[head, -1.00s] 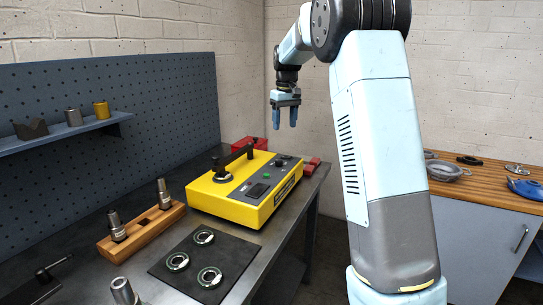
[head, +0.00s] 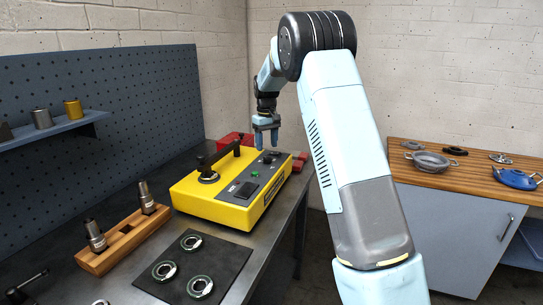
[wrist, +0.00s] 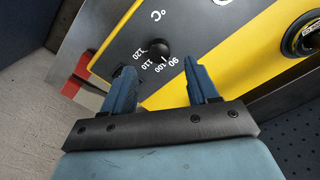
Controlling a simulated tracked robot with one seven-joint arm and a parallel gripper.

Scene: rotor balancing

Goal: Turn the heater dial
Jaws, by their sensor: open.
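The heater (head: 213,210) is a yellow box with a dark top panel, standing on the metal bench. Its dial is a small black knob (wrist: 158,50) on that panel, with white numbers from 90 to 120 and a °C mark beside it in the wrist view. My gripper (head: 266,146) points down above the far end of the panel. In the wrist view my gripper (wrist: 160,85) has its blue fingers apart, with the dial seen beyond and between their tips. Nothing is between the fingers, and they appear clear of the dial.
A wooden block (head: 125,240) with metal holders and a dark mat (head: 222,262) with several rings lie nearer. A wooden-topped cabinet (head: 450,180) stands right.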

